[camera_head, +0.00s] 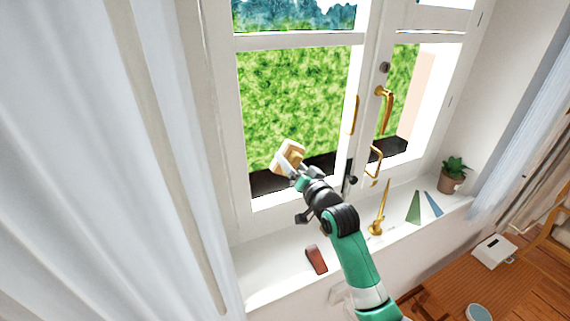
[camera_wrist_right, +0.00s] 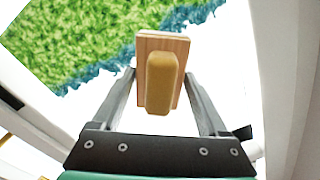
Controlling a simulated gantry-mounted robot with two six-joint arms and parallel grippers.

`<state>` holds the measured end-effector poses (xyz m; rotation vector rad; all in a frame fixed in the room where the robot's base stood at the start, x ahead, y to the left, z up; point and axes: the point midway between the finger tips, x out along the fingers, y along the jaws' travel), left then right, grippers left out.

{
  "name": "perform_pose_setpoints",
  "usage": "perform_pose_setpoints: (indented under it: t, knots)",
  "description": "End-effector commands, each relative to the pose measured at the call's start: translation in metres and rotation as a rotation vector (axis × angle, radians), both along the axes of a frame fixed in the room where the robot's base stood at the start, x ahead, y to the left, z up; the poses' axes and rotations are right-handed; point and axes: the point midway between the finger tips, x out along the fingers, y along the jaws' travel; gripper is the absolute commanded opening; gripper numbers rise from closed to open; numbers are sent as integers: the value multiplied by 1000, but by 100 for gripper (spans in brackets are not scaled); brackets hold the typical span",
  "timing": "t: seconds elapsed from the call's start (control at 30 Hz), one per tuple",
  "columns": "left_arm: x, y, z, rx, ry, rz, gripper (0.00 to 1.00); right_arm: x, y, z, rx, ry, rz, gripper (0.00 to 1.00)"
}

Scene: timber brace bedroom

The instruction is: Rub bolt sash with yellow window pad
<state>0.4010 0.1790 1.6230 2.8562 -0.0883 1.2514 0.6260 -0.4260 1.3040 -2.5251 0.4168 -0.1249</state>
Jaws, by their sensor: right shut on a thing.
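My right gripper (camera_head: 294,171) is shut on the yellow window pad (camera_head: 288,157), a yellow block with a wooden backing, held in front of the lower left pane. In the right wrist view the pad (camera_wrist_right: 160,82) sits between the two fingers of the gripper (camera_wrist_right: 158,88), with the window glass behind it. I cannot tell whether the pad touches the glass. The white window sash (camera_head: 243,150) frames this pane. A black bolt (camera_head: 349,178) shows low on the middle stile, right of my gripper. My left gripper is not in view.
The sill (camera_head: 280,270) holds a red-brown block (camera_head: 316,260), a brass piece (camera_head: 379,212), green and blue wedges (camera_head: 414,208) and a potted plant (camera_head: 453,175). Brass handles (camera_head: 385,105) stick out from the right sash. A white curtain (camera_head: 90,160) hangs at left.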

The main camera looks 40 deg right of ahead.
Motion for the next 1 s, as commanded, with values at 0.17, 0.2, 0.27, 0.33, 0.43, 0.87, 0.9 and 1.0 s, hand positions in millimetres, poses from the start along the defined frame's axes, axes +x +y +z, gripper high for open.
perform_pose_setpoints:
  t: [0.17, 0.2, 0.27, 0.33, 0.43, 0.87, 0.9, 1.0]
  knots:
    - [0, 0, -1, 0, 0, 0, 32, 3, -1, 1, -1, -2, 0, 33]
    - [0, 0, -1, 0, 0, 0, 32, 3, -1, 1, 0, -1, 0, 32]
    - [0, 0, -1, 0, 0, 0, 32, 3, 0, 1, 0, -1, 0, 32]
    - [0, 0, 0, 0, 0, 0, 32, 4, 4, 1, -1, 0, 1, 32]
    - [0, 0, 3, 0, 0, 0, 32, 7, 14, 1, -2, 1, 4, 32]
    - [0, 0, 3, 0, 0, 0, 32, 14, 38, 0, 0, -1, 0, 32]
    - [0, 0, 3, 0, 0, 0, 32, 14, 38, 0, 0, -1, 0, 32]
    - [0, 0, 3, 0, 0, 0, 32, 14, 38, 1, 0, -1, 0, 32]
